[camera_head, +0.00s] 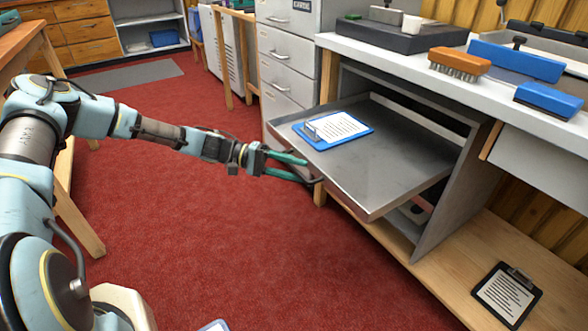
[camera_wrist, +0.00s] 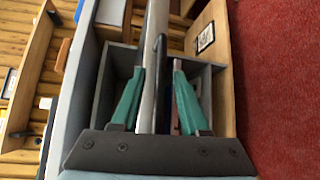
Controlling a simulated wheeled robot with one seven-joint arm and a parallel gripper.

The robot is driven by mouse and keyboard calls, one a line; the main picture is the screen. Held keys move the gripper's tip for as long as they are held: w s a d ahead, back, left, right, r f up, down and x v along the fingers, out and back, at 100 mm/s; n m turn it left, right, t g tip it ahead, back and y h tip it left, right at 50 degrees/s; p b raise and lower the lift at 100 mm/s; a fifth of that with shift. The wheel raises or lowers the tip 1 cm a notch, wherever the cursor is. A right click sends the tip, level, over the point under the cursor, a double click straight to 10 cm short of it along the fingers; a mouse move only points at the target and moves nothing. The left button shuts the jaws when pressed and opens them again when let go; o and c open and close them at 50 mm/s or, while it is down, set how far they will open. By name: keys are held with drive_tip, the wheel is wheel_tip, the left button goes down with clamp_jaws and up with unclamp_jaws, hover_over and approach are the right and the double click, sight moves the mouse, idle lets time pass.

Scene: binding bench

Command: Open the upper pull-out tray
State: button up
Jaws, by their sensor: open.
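The upper pull-out tray (camera_head: 385,170) is a grey metal tray standing well out of its cabinet under the white bench top. A blue clipboard (camera_head: 350,126) with a white sheet lies on it. My gripper (camera_head: 306,167) is at the tray's front edge, its teal fingers open and pointing at that edge. In the wrist view, my gripper (camera_wrist: 156,98) has one finger on each side of the dark handle (camera_wrist: 159,75) and the pale tray edge (camera_wrist: 150,35). A gap shows between fingers and handle. The handle is mostly hidden in the head view.
The bench top (camera_head: 390,68) holds a brush (camera_head: 459,65), blue tools and a black block. A dark clipboard (camera_head: 506,294) lies on the wooden bottom shelf (camera_head: 450,262). Grey drawers (camera_head: 287,50) stand left of the tray.

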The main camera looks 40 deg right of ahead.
drive_tip(key=v, duration=1)
drive_tip(key=shift+w+a, duration=0.25)
drive_tip(key=s+a+r+n+t+y, duration=0.1)
drive_tip(key=a+n+t+y, duration=0.2)
drive_tip(key=a+t+y, duration=1)
drive_tip(key=s+a+r+n+h, duration=0.1)
drive_tip(key=a+r, duration=0.3)
drive_tip(key=a, duration=0.3)
drive_tip(key=s+a+r+n+t+h, duration=0.15)
drive_tip(key=a+r, duration=0.25)
drive_tip(key=a, duration=0.4)
drive_tip(key=s+a+r+n, duration=0.1)
drive_tip(key=a+r+n, duration=0.15)
drive_tip(key=a, duration=0.45)
wheel_tip(320, 180, up, 24)
drive_tip(key=m+p, duration=0.1)
drive_tip(key=p, duration=2.2)
drive_tip(key=shift+w+a+p, duration=0.15)
drive_tip(key=shift+a+p, duration=0.05)
drive_tip(key=shift+p, duration=0.15)
